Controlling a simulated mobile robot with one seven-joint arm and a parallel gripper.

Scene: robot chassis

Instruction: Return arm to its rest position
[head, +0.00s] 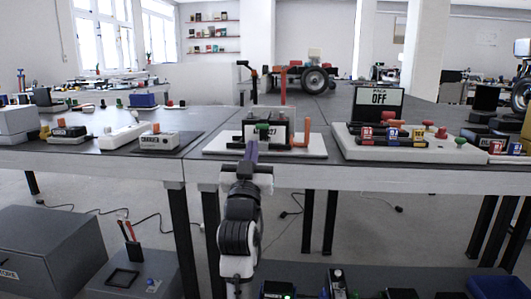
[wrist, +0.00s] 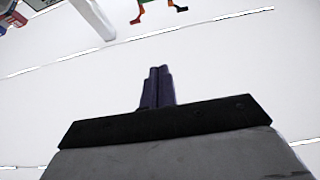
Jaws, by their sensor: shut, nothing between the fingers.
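My arm stands in front of the workbench in the head view, with its white and black links low in the middle. My gripper (head: 252,147) points upward at the bench's front edge, in front of a white board (head: 308,144) with a dark display block. In the wrist view my gripper (wrist: 157,72) shows as two dark purple fingers pressed together, with nothing between them. The gripper overlaps part of the board's left side in the head view, and I cannot tell whether they touch.
The workbench edge (head: 380,180) runs across the view. A grey board with a white box (head: 159,141) lies left; a white panel (head: 415,147) with coloured connectors and an "OFF" display (head: 377,98) stands right. Grey cabinets (head: 50,250) stand low left.

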